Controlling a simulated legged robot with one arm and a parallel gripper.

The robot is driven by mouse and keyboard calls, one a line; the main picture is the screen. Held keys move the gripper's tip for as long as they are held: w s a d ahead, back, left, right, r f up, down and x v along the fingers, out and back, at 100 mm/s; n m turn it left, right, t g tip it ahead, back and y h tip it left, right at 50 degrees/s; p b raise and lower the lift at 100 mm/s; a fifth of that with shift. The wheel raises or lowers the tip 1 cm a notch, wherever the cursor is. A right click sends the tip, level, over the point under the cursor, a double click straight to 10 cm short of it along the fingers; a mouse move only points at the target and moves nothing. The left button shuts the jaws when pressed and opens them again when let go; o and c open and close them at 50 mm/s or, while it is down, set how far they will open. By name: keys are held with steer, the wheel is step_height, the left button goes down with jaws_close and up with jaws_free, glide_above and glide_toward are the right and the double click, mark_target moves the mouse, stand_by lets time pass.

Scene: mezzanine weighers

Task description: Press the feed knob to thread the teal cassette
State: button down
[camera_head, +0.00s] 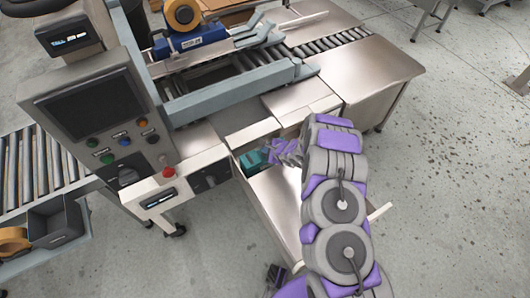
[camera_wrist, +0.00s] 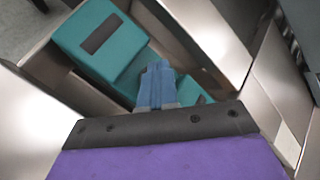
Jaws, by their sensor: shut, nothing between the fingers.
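The teal cassette (camera_wrist: 100,40) sits in an open metal bay, seen at upper left in the wrist view, with a dark slot in its top. Part of it runs on behind my fingers. It also shows small in the head view (camera_head: 253,160), partly hidden by my gripper (camera_head: 287,152). In the wrist view my blue-grey fingers (camera_wrist: 156,72) are shut and empty, over or beside the cassette; contact cannot be told. A dark knob (camera_head: 210,182) sits on the front panel left of the bay in the head view; I cannot tell if it is the feed knob.
A control console (camera_head: 98,108) with a screen, coloured buttons and a red-topped button (camera_head: 168,171) stands left. A tape head (camera_head: 184,16) and roller conveyor (camera_head: 250,75) lie behind. A grey bin (camera_head: 55,222) is at lower left. Open floor lies right.

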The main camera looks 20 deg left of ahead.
steer(key=shift+f, duration=0.5)
stand_by(0.5)
steer(key=shift+r, duration=1.25)
steer(key=shift+r, duration=0.1)
steer(key=shift+r, duration=2.45)
